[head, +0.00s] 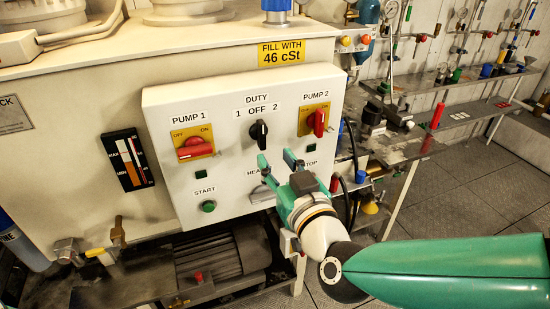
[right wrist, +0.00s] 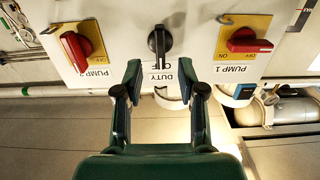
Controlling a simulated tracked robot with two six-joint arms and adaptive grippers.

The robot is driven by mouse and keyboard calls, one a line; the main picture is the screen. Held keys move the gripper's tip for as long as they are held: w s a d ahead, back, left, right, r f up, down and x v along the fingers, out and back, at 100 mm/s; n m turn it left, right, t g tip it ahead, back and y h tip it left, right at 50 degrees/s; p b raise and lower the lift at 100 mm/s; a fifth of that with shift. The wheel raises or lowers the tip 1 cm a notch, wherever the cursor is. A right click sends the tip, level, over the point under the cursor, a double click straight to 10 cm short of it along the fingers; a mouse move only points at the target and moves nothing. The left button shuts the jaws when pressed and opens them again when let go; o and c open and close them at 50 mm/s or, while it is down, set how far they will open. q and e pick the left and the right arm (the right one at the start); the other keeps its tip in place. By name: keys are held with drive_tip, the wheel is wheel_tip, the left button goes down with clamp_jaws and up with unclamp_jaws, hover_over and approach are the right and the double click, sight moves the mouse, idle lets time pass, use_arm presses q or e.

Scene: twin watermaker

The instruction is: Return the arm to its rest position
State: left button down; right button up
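My right gripper (head: 277,160) is in front of the white control panel (head: 222,98), just below the black DUTY knob (head: 259,134). Its two green fingers are apart with nothing between them. The right wrist view shows the panel upside down, with the DUTY knob (right wrist: 159,42) centred beyond the open fingertips (right wrist: 159,76); the gripper looks clear of it. The knob stands about upright, near OFF. The PUMP 1 red handle (head: 197,152) lies nearly level; the PUMP 2 red handle (head: 319,123) is upright. My right arm covers part of the panel's lower right. My left gripper is out of view.
A green START button (head: 208,206) sits low on the panel. A motor (head: 205,262) and pipework with valves (head: 95,255) lie below. A cluttered workbench (head: 400,150) stands to the right, close behind my arm. Open floor (head: 470,190) shows at the far right.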

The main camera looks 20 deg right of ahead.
drive_tip(key=d+f+g+p, duration=0.15)
drive_tip(key=f+g, duration=0.25)
drive_tip(key=f, duration=1.2)
drive_tip(key=d+f+g+p, duration=0.15)
drive_tip(key=f+g, duration=0.35)
drive_tip(key=f, duration=1)
drive_tip(key=s+a+f+m+g+y, duration=0.1)
drive_tip(key=s+a+f+g, duration=0.2)
drive_tip(key=s+f, duration=0.5)
drive_tip(key=s+a+f+m+g+y, duration=0.1)
drive_tip(key=s+a+f+g+y, duration=0.1)
drive_tip(key=s+f+g, duration=0.3)
drive_tip(key=s+a+f, duration=0.1)
drive_tip(key=s+f, duration=0.2)
drive_tip(key=s, duration=0.2)
drive_tip(key=shift+s+a+m, duration=0.15)
drive_tip(key=shift+a+m, duration=0.1)
drive_tip(key=shift+m, duration=0.05)
